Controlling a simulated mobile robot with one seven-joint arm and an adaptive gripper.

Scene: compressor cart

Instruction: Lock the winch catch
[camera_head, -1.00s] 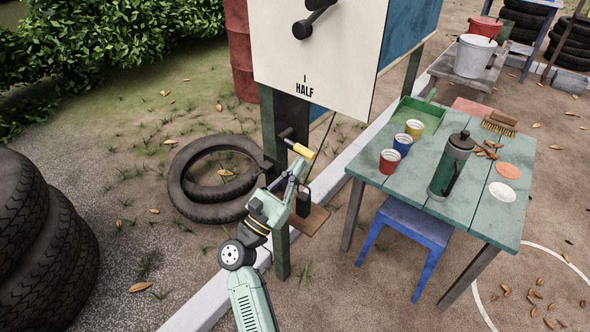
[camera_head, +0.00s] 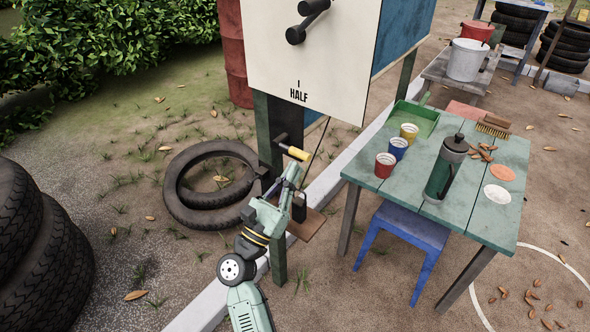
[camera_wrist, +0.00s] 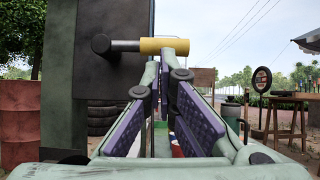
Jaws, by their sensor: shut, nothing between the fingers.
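The winch catch appears to be the dark bar with a yellow grip (camera_head: 299,153) that sticks out from the post under the white board. In the wrist view the yellow grip (camera_wrist: 165,46) lies across the picture just beyond my fingertips, with a dark round end to its left. My gripper (camera_head: 293,170) is just below the yellow grip in the head view. In the wrist view my gripper (camera_wrist: 164,68) has its two purple-padded fingers converging toward the grip. It is shut and holds nothing. I cannot tell whether the fingertips touch the grip.
A white board marked HALF (camera_head: 300,60) with a dark lever stands above the post (camera_head: 270,130). Tyres (camera_head: 205,217) lie behind my arm to the left.

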